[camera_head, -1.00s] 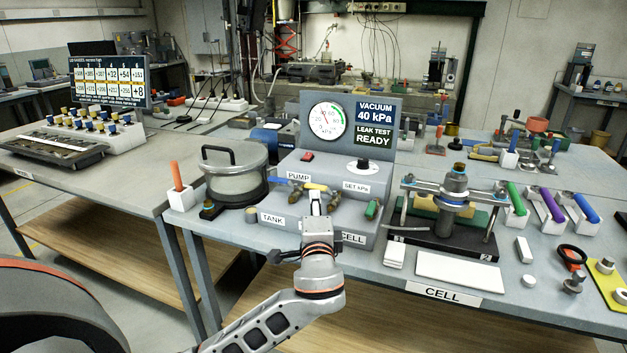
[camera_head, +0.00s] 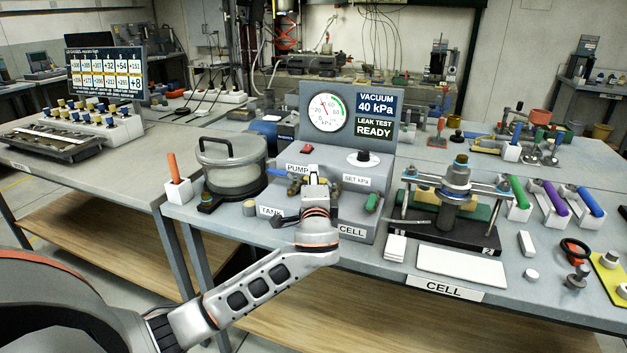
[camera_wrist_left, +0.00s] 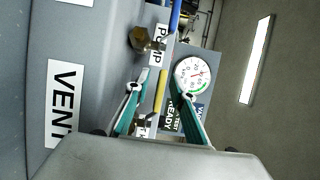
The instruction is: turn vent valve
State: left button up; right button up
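A grey control box carries several small brass valves with lever handles. My left gripper (camera_head: 314,178) is over its front shelf between the TANK and CELL labels. The left wrist view shows the gripper's teal-padded fingers (camera_wrist_left: 162,78) apart, with a yellow valve lever (camera_wrist_left: 161,92) between them; I cannot tell whether they touch it. A blue lever (camera_wrist_left: 176,16) lies beyond, also visible in the head view (camera_head: 284,173). A VENT label (camera_wrist_left: 65,104) is on the box at left of the wrist view. In the head view my gripper largely hides the yellow lever. The right gripper is out of view.
A pressure gauge (camera_head: 327,113) and a display reading 40 kPa (camera_head: 376,104) stand above the box. A lidded tank (camera_head: 235,165) is at its left, and a green handle (camera_head: 371,203) at its right. A clamp fixture (camera_head: 456,195) stands farther right.

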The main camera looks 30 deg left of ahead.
pick_arm(q)
grip_shut()
jog(key=shift+s+d+r+n+g+y+p, duration=0.2)
jog(key=shift+s+n+g+y+p, duration=0.1)
jog(key=shift+n+g+y, duration=0.35)
jog(key=shift+s+d+f+n+g+y, duration=0.1)
jog(key=shift+s+n+g+y, duration=0.1)
jog(key=shift+n+g+y, duration=0.3)
jog(key=shift+s+f+n+g+y, duration=0.1)
jog(key=shift+s+n+g+y, duration=0.1)
jog(key=shift+n+g+y, duration=0.25)
